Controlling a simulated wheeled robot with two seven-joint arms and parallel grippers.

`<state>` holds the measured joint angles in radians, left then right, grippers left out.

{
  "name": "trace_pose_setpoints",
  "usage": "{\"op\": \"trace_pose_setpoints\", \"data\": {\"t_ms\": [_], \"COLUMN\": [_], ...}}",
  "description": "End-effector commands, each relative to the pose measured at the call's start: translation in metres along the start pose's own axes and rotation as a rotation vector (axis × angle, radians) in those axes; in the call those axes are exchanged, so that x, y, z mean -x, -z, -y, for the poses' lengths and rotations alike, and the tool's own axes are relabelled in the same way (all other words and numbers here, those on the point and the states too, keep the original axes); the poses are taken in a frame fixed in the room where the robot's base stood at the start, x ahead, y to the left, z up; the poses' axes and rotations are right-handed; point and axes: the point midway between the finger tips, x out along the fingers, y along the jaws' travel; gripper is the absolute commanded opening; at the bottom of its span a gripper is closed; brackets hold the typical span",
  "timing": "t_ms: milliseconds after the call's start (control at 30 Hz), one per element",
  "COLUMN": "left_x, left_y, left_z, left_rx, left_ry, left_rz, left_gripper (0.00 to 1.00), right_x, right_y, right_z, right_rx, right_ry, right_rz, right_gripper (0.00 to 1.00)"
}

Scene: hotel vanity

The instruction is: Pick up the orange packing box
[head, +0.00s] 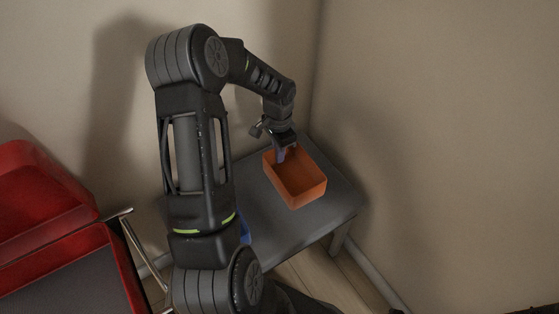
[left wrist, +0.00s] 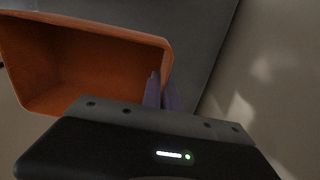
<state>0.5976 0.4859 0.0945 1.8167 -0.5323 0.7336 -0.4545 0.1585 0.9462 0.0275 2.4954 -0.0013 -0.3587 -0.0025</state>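The orange packing box (head: 300,190) is an open-topped, empty-looking box standing on a grey table. My left gripper (head: 282,154) reaches down to the box's far-left rim. In the left wrist view, the box (left wrist: 85,65) fills the upper left. There the two purplish fingers of my left gripper (left wrist: 162,90) are close together at one wall, one on the inner side and one on the outer side. They look shut on that wall, though the gripper body hides part of the contact. My right gripper is not in view.
The grey table (head: 262,222) stands in a corner against beige walls. Red containers (head: 75,262) with a metal rail (head: 132,238) are at the lower left. A blue thing (head: 244,228) is mostly hidden behind my left arm. The table top around the box is largely clear.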

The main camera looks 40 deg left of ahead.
Motion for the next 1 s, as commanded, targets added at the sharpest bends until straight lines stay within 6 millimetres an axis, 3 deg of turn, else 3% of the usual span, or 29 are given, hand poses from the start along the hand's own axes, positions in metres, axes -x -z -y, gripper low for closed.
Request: {"op": "trace_pose_setpoints", "data": {"t_ms": [100, 300, 1000], "left_x": [0.027, 0.049, 0.052], "left_y": [0.001, 0.000, 0.001], "left_z": [0.000, 0.000, 0.000], "left_rx": [0.000, 0.001, 0.000], "left_ry": [0.002, 0.000, 0.000], "left_rz": [-0.002, -0.001, 0.000], "left_gripper": [0.00, 0.00, 0.00], "right_x": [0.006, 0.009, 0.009], "right_y": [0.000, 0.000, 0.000], "right_z": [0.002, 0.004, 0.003], "right_rx": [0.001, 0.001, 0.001], "right_ry": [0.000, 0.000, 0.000], "right_rz": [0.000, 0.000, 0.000], "right_gripper": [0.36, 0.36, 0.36]}}
